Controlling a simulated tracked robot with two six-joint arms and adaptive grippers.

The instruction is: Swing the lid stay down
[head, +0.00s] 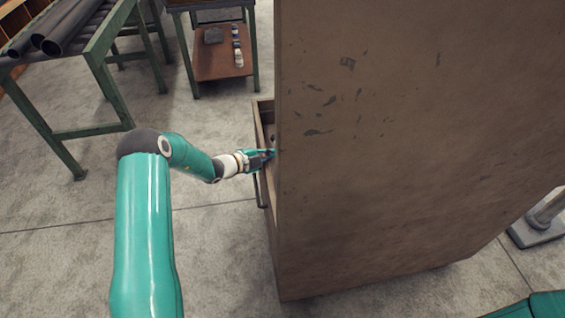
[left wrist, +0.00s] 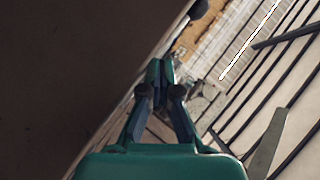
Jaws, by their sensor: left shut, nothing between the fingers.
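A large scuffed brown panel (head: 400,140), which looks like the raised lid, fills the middle and right of the head view. Behind its left edge, part of an open brown box (head: 263,107) shows, with a handle (head: 261,190) on its side. My left gripper (head: 270,154) is at the panel's left edge, over the box opening. In the left wrist view its fingers (left wrist: 160,70) are shut together with nothing between them, beside a dark brown surface (left wrist: 75,70). I cannot clearly make out the lid stay in either view. My right gripper is out of view.
A green-framed table (head: 100,50) with dark pipes stands at the upper left. A green-legged stand (head: 215,65) with a lower shelf is behind the box. A grey metal base (head: 537,232) sits at the right. The concrete floor (head: 220,255) left of the panel is clear.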

